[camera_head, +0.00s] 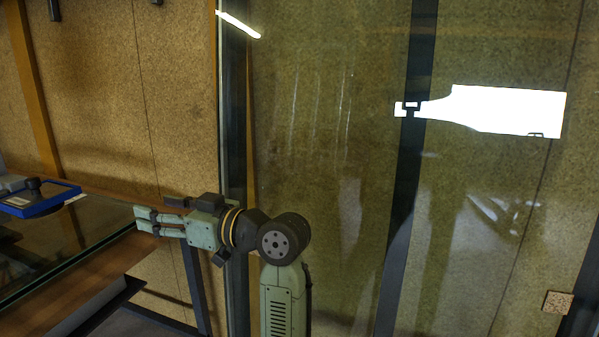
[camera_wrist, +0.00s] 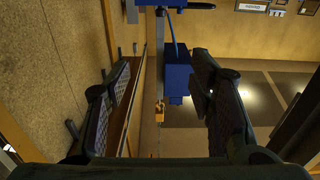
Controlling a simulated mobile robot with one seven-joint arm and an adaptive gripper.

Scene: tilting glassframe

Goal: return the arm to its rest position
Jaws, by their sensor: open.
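My arm is raised in the head view, its upper link upright and its wrist bent to the left. My gripper (camera_head: 147,219) points left, with its two fingers a little apart and nothing between them. In the wrist view my gripper (camera_wrist: 165,100) shows its two dark padded fingers spread wide, one at the left and one at the right. The space between the fingers is empty. Blue equipment (camera_wrist: 178,75) with a small orange part (camera_wrist: 159,110) appears beyond the fingertips.
A large glass pane (camera_head: 330,150) with dark uprights stands behind and right of my arm. A glass-topped table (camera_head: 80,245) with a blue device (camera_head: 40,198) is at the left. Chipboard walls (camera_head: 180,100) stand behind. The space above my gripper looks clear.

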